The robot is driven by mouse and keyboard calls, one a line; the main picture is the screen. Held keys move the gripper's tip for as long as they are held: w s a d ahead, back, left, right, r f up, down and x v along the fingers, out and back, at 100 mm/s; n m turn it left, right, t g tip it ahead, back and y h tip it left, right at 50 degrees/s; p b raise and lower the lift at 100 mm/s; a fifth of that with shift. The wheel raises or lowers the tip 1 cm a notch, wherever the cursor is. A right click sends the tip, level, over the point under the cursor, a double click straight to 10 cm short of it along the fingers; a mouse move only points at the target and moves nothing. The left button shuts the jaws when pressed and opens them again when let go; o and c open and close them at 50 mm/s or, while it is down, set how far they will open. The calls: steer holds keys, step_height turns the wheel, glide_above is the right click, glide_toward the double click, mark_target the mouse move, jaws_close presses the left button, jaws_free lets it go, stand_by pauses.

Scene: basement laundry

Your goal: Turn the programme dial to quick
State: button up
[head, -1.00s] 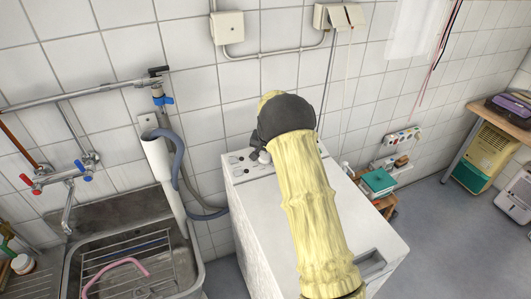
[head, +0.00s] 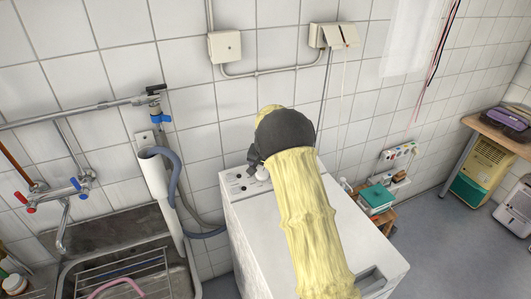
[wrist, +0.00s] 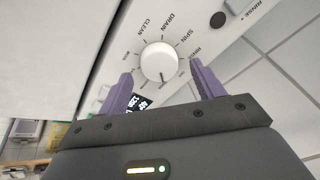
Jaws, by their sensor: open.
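The programme dial (wrist: 159,62) is a round white knob on a white panel in the wrist view. Printed words around it include CLEAN, DRAIN, SPIN and RINSE; the lettering nearest my gripper is partly hidden or too small to read. I cannot make out which word the dial points to. My gripper (wrist: 161,70) is open, with one purple finger on each side of the dial, and a gap shows beside the knob. In the head view my gripper (head: 256,164) is mostly hidden by my wrist at the back panel of the white washing machine (head: 252,225).
A metal sink (head: 205,275) with taps stands left of the machine, with a grey drain hose (head: 178,185) between. A white wall box (head: 225,46) hangs above. A green box (head: 376,198) sits on a low shelf at right.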

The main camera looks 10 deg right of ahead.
steer(key=b+v, duration=0.1)
steer(key=v, duration=1.4)
steer(key=shift+s+r, duration=0.15)
steer(key=shift+r, duration=0.1)
steer(key=s+f+n+p, duration=0.1)
steer(key=s+f+n, duration=0.1)
steer(key=s, duration=1.3)
steer(key=s+f+n+g+p, duration=0.1)
steer(key=s+f+n+p, duration=0.1)
steer(key=s, duration=1.3)
steer(key=shift+s+n+g, duration=0.25)
steer(key=shift+n+g, duration=0.05)
steer(key=shift+n, duration=0.6)
